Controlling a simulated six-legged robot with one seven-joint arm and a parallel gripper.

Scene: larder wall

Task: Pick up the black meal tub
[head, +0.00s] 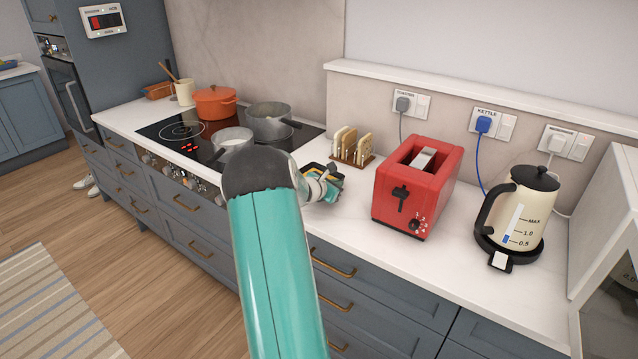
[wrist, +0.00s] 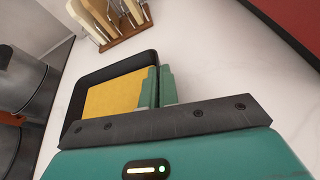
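The black meal tub (wrist: 93,70) is a shallow black tray with a flat yellow-orange filling. In the head view the tub (head: 311,168) is on the counter side between the hob and the red toaster, partly hidden by my arm and gripper. My gripper (wrist: 158,84) has its two green fingertips close together at the tub's right wall, one on the inner side and one outside. They look shut on that wall. In the head view my gripper (head: 332,187) is over the tub. The tub's near edge is hidden by my gripper body. I cannot tell whether the tub touches the counter.
A wooden toast rack (head: 352,157) with bread slices stands just behind the tub. The red toaster (head: 430,185) is to the right, then the cream kettle (head: 522,213). A saucepan (head: 233,139) and other pots on the hob (head: 180,132) are to the left. Counter between toaster and kettle is clear.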

